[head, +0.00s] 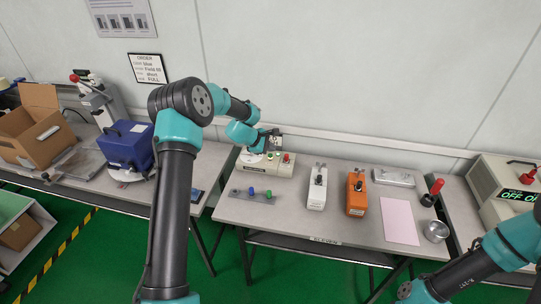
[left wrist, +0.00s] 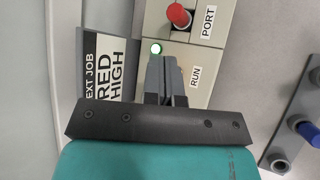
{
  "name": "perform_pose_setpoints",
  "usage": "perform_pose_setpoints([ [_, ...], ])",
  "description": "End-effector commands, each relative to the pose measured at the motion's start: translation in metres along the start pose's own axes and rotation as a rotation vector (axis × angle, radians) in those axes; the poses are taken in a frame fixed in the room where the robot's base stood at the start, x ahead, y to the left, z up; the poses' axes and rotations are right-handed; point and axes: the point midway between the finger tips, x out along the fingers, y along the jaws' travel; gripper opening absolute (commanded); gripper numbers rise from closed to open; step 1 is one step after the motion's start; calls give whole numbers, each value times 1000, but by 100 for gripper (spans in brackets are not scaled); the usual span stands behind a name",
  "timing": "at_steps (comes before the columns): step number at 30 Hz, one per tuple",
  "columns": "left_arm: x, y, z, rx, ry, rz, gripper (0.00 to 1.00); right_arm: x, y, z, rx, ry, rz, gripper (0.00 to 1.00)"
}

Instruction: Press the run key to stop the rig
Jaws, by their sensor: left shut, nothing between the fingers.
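The control box (head: 268,167) is a low cream unit at the back left of the middle table, with green and red parts on top. In the left wrist view its RUN label (left wrist: 196,76) lies just right of my left gripper (left wrist: 165,62). The gripper's fingers are shut and empty, over the RUN panel. A bright lamp with a green rim (left wrist: 155,49) shows right at the fingertips. The run key itself is not clearly seen; the fingers may cover it. I cannot tell whether they touch the panel. My right arm shows at the lower right of the head view, without its gripper.
A red knob (left wrist: 178,14) by the PORT label sits close beyond the fingertips. A card (left wrist: 105,65) reading RED HIGH stands left of them. A grey plate with blue and green knobs (head: 254,195), a white tester (head: 317,190) and an orange tester (head: 356,198) share the table.

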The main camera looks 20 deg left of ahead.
Motion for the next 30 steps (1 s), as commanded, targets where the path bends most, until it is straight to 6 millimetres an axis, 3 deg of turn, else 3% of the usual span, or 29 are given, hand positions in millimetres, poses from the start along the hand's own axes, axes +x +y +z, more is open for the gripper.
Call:
perform_pose_setpoints([
  [30,6,-4,-4,0,0,0,0,0,0,0,0,0,0,43],
])
